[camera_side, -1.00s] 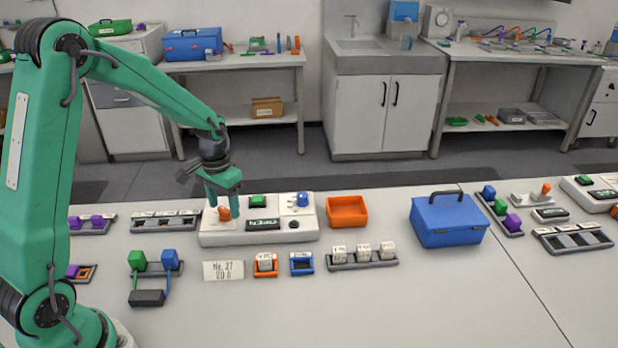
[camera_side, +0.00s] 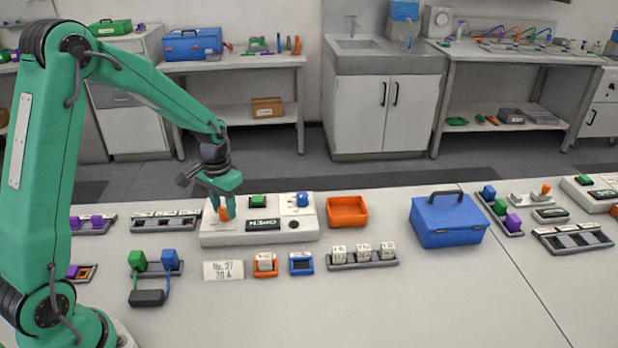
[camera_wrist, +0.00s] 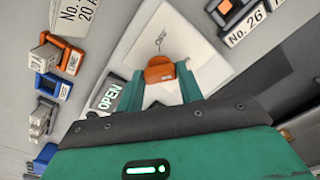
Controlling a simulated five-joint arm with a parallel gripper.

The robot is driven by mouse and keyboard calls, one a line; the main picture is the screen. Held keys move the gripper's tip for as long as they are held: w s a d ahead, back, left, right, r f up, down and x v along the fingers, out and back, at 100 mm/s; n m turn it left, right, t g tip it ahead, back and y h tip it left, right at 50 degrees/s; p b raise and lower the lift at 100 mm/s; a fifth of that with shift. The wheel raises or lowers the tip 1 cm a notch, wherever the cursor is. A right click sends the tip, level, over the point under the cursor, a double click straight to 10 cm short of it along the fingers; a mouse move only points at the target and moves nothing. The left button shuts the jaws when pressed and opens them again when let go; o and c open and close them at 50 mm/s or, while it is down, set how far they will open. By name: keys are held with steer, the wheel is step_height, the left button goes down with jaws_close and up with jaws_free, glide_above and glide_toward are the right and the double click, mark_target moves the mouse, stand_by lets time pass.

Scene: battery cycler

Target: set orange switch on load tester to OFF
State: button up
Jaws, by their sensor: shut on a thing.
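The load tester (camera_side: 275,239) is a white box on the bench with a green button (camera_side: 257,201), a dark display reading OPEN (camera_side: 263,224) and a blue knob (camera_side: 302,199). The orange switch (camera_side: 223,212) stands at its left end. My gripper (camera_side: 222,207) points down over that end, its fingers shut on the orange switch. In the wrist view the orange switch (camera_wrist: 160,69) sits between the two green fingertips (camera_wrist: 162,80). The OPEN display (camera_wrist: 110,97) shows beside it.
An orange bin (camera_side: 347,211) stands right of the tester. A label plate (camera_side: 223,271), small orange (camera_side: 265,265) and blue (camera_side: 301,263) holders and a grey rack (camera_side: 362,258) lie in front. A blue toolbox (camera_side: 447,220) is farther right. The front of the bench is mostly clear.

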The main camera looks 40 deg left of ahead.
steer(key=shift+n, duration=0.4)
steer(key=n, duration=0.3)
steer(key=shift+n, duration=0.3)
steer(key=n, duration=0.3)
steer(key=shift+n, duration=0.3)
steer(key=n, duration=0.3)
steer(key=shift+n, duration=0.4)
steer(key=n, duration=0.4)
steer(key=o, duration=1)
